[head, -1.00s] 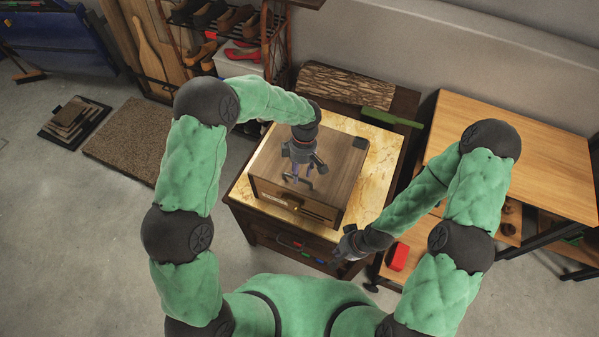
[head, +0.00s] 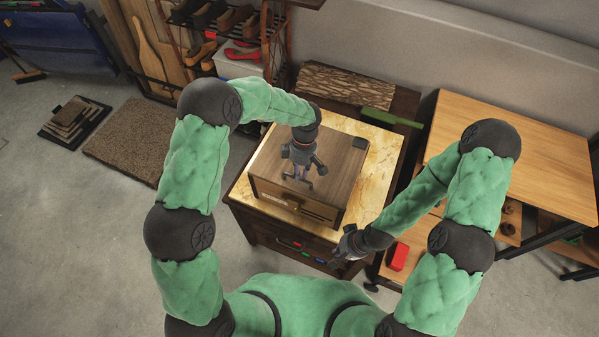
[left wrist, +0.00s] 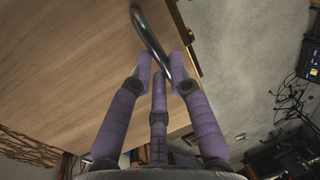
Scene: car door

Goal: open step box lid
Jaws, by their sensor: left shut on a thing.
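The step box (head: 338,178) is a wooden box with a brown lid, on a marble-topped cabinet. The lid also fills the left part of the left wrist view (left wrist: 70,65). A dark curved handle (left wrist: 147,33) stands on the lid near its front edge. My left gripper (head: 299,179) is above the front of the lid. In the left wrist view its purple fingers (left wrist: 163,66) are shut around the lower end of the handle. The lid appears closed. My right gripper (head: 343,248) is low beside the cabinet's front right corner, away from the box; its fingers are too small to read.
The marble top (head: 375,165) leaves a free rim around the box. A log (head: 343,85) and a green object (head: 391,118) lie behind it. A wooden table (head: 520,150) stands at the right, with a red item (head: 397,257) below. A shoe rack (head: 225,30) is behind left.

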